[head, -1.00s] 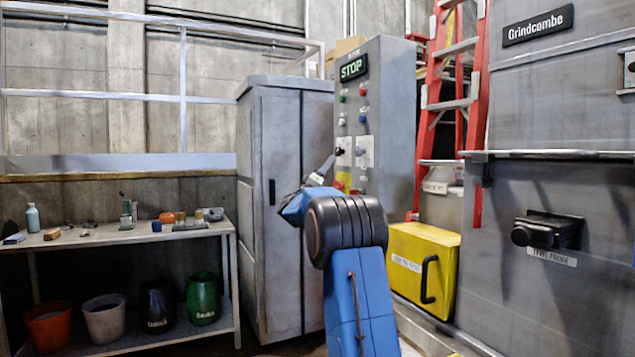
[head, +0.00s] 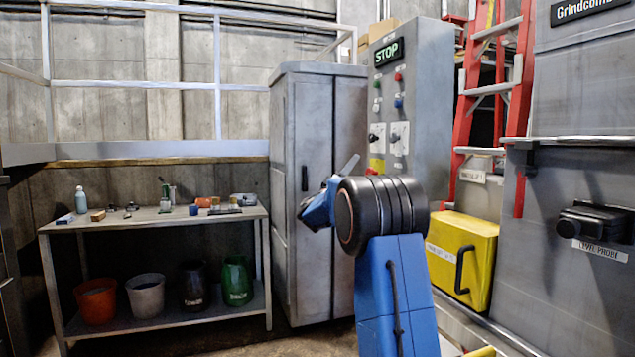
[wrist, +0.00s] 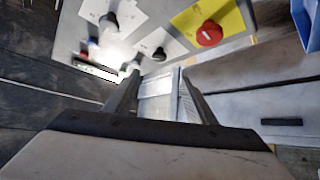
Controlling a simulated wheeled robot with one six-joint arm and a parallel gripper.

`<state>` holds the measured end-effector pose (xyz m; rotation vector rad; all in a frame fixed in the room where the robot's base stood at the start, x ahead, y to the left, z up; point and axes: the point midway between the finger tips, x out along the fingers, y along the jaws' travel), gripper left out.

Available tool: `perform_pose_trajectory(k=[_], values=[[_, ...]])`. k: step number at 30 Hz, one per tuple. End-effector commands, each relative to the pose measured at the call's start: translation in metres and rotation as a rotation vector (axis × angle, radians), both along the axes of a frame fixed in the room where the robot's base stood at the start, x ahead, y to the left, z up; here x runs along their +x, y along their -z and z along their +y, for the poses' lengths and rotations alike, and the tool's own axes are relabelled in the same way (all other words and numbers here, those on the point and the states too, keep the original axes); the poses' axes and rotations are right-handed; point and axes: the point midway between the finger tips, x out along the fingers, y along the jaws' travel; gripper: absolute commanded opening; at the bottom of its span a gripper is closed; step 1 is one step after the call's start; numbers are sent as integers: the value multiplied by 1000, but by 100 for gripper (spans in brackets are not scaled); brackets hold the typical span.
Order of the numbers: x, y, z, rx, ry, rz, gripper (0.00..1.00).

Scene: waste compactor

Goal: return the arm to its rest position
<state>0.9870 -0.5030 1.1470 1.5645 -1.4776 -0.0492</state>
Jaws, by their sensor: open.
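My blue arm with its black joint stands in the middle right of the head view, bent in front of the grey cabinet and control panel. My gripper (wrist: 160,85) shows in the wrist view with its two dark fingers apart and nothing between them. In the head view only a grey tip of it (head: 348,165) shows behind the joint; the rest is hidden. The control panel (head: 425,100) has a lit STOP display, buttons and knobs. In the wrist view, black knobs and a red knob (wrist: 208,33) on a yellow plate lie beyond the fingertips. I see no contact with them.
A grey cabinet (head: 305,250) stands behind my arm. A workbench (head: 150,224) with small items, and buckets below, is at the left. A yellow box (head: 480,235), a red ladder (head: 467,120) and a grey machine wall with a black level probe (head: 595,222) are at the right.

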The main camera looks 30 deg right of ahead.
Motion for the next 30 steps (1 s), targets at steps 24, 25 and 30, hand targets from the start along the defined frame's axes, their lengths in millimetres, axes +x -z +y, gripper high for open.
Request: perform_pose_trajectory(k=[24,25,30], values=[[-168,71,59,541,161,173,50],[-178,79,65,575,163,190,50],[-232,125,102,772,151,279,50]])
